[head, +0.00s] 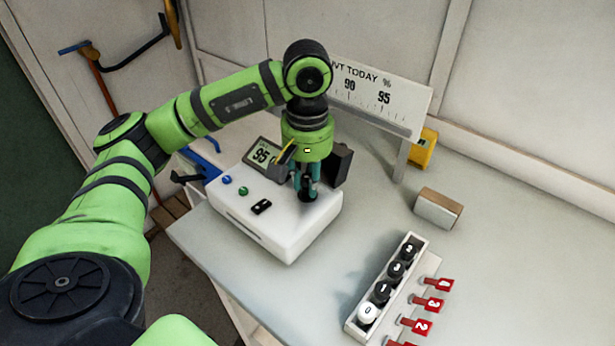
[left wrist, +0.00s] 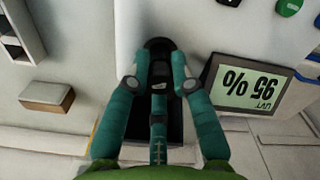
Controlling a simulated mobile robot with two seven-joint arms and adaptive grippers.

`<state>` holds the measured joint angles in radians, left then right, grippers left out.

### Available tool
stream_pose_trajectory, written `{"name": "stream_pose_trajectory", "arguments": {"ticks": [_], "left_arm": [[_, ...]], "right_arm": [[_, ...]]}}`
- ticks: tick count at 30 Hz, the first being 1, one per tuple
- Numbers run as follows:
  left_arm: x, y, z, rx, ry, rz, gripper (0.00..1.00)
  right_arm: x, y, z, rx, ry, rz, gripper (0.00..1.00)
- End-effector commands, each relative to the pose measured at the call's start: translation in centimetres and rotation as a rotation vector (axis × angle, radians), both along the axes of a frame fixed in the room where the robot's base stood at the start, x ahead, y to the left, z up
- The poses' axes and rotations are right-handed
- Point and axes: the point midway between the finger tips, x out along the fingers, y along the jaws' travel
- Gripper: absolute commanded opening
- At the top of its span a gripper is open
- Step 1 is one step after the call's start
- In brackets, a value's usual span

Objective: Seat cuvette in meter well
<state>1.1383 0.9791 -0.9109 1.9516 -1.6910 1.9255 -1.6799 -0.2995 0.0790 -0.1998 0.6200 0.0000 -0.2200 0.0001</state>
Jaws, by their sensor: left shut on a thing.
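The white meter (head: 290,232) stands on the bench, with a tilted display reading 95 (head: 262,153). My left gripper (head: 307,190) points down over the meter's top, near its right end. In the left wrist view its two fingers (left wrist: 158,68) are shut on a dark cuvette (left wrist: 157,86), mostly hidden between them. A black round part shows just beyond the fingertips; I cannot tell whether it is the well's rim or part of the cuvette. The well is covered by the gripper, so how deep the cuvette sits cannot be seen. My right gripper is not in view.
A white rack (head: 352,322) holds several numbered caps, black and white, beside red numbered tags (head: 433,304). A small brown-and-white block (head: 438,208) lies to the right. A dark upright panel (head: 341,163) stands behind the gripper, near a percentage scale board (head: 400,112).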

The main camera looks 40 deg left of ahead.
Motion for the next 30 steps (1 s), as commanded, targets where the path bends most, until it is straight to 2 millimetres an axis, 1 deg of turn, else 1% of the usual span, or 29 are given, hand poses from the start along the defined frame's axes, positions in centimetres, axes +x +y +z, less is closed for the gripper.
{"name": "stream_pose_trajectory", "arguments": {"ticks": [21,22,23,24,30], "left_arm": [[0.0,0.0,-2.0,0.000,0.000,0.000,0.00],[0.0,0.0,-1.8,0.000,0.000,0.000,0.35],[0.0,0.0,-1.8,0.000,0.000,0.000,0.47],[0.0,0.0,-1.8,0.001,0.001,0.000,0.51],[0.0,0.0,-1.8,0.001,0.001,0.000,0.51]], "right_arm": [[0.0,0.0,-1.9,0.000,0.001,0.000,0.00],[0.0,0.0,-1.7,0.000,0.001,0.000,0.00],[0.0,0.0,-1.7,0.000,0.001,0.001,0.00],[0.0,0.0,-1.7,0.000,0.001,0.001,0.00],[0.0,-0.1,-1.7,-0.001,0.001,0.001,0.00]]}}
